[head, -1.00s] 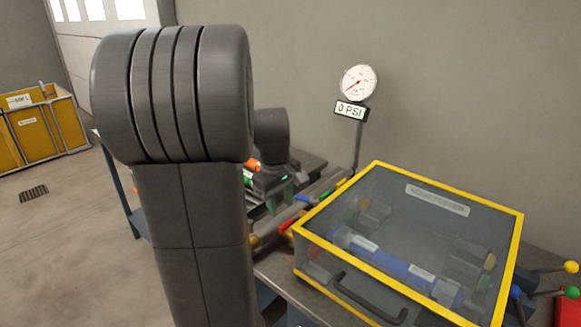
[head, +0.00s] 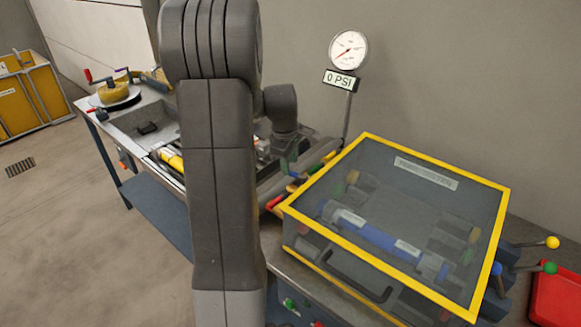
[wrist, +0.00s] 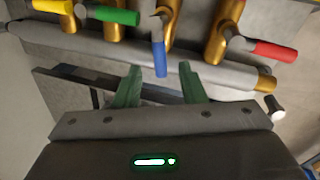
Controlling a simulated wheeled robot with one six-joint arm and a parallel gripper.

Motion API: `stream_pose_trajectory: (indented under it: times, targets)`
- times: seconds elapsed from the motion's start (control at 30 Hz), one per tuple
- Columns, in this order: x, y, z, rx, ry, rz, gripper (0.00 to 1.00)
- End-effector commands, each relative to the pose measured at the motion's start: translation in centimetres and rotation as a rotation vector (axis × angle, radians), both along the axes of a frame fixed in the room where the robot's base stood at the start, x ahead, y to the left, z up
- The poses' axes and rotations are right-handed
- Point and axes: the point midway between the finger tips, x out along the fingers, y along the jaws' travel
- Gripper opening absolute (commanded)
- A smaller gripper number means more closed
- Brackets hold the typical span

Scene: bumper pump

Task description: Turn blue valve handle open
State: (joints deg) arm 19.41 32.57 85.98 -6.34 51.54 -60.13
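In the wrist view the blue valve handle (wrist: 160,58) hangs from a brass fitting beside a grey pipe. My gripper (wrist: 163,82) is open and empty, with its two green fingers spread. In the head view my gripper (head: 291,165) is partly hidden by my arm, near the colored handles left of the clear-lidded box. The blue handle is hard to make out there.
Green (wrist: 115,16), yellow (wrist: 52,6) and red (wrist: 262,49) handles sit along the same pipe (wrist: 100,50). A yellow-framed clear box (head: 352,262) stands to the right. A gauge (head: 348,50) above a sign reading 0 PSI stands behind. A red tray (head: 555,300) is far right.

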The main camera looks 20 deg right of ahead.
Motion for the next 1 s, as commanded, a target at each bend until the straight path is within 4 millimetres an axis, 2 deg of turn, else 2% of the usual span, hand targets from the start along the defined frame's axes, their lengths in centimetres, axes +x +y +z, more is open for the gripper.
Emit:
stream_pose_trajectory:
  times: [0.1, 0.2, 0.57, 0.77, 1.0]
  targets:
    - [0.2, -0.3, -1.7, 0.001, 0.003, 0.000, 0.37]
    - [0.3, -0.4, -2.5, -0.001, 0.001, -0.001, 0.37]
    - [0.4, -0.5, -3.1, -0.001, -0.001, -0.001, 0.37]
    - [0.4, -0.5, -3.1, -0.001, -0.001, -0.001, 0.02]
    - [0.5, -0.5, -3.1, -0.001, -0.001, -0.010, 0.00]
